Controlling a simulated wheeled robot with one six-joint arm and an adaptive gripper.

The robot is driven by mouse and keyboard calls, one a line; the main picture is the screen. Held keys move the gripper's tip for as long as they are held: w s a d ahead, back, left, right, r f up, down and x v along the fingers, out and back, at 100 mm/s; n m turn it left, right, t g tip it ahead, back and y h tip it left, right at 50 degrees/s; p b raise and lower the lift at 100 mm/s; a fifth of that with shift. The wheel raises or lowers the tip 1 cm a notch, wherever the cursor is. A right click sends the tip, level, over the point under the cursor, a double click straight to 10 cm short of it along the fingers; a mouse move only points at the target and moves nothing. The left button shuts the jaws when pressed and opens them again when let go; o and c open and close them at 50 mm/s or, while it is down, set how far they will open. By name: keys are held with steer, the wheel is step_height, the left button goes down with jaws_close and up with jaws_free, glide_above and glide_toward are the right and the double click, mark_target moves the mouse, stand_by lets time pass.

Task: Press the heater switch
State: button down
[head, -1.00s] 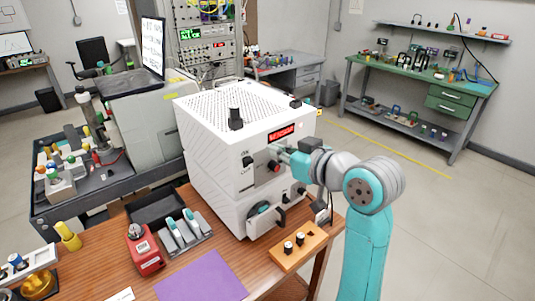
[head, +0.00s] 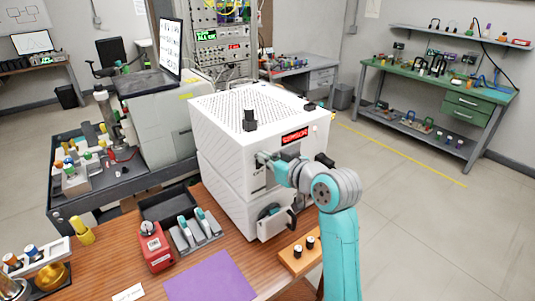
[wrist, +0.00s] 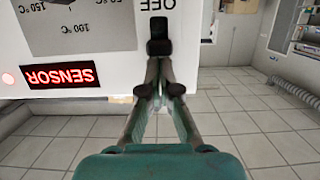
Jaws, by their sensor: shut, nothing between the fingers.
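The white heater box (head: 222,125) stands on the wooden table, with a lit red SENSOR display (head: 295,137) on its front. In the wrist view the display (wrist: 59,76) and temperature marks appear upside down. A black switch (wrist: 158,28) sits beside the upside-down OFF lettering on the white panel. My gripper (wrist: 160,92) is shut and empty, its fingertips just below the switch in the picture. Whether they touch the panel or switch I cannot tell.
A drawer unit with a black handle (head: 292,218) juts from the box's lower front. An orange block with black knobs (head: 298,258) is on the table's right edge. A red device (head: 156,247), grey holders and a purple mat (head: 210,280) lie left. Floor is free at right.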

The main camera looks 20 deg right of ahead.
steer(key=shift+f, duration=1.45)
